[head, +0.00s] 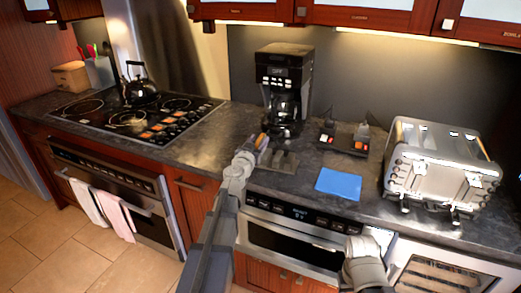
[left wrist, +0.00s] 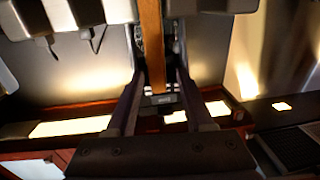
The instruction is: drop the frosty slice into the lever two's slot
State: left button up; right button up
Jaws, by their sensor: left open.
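The silver toaster (head: 440,150) stands on the counter at the right, with dark levers low on its front; I cannot read which is lever two. My left gripper (head: 261,147) is over the counter in front of the coffee maker, at a small dark rack (head: 283,162). A thin brown slab (left wrist: 152,45), probably the slice seen edge-on, shows between the fingers of my left gripper (left wrist: 158,98) in the left wrist view. The fingers are apart on either side of it. Frost cannot be made out. My right gripper's fingers do not show.
The coffee maker (head: 284,85) stands behind my left gripper. A blue flat square (head: 338,184) lies on the counter between rack and toaster. A dark device with orange lights (head: 345,137) sits behind it. A stove with a kettle (head: 140,88) is at the left.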

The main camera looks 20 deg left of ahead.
pick_arm(q)
jog(key=shift+c, duration=0.4)
grip_shut()
jog(key=shift+r, duration=0.15)
notch_tip(320, 180, up, 10)
jog(key=p, duration=1)
dwell(1.4)
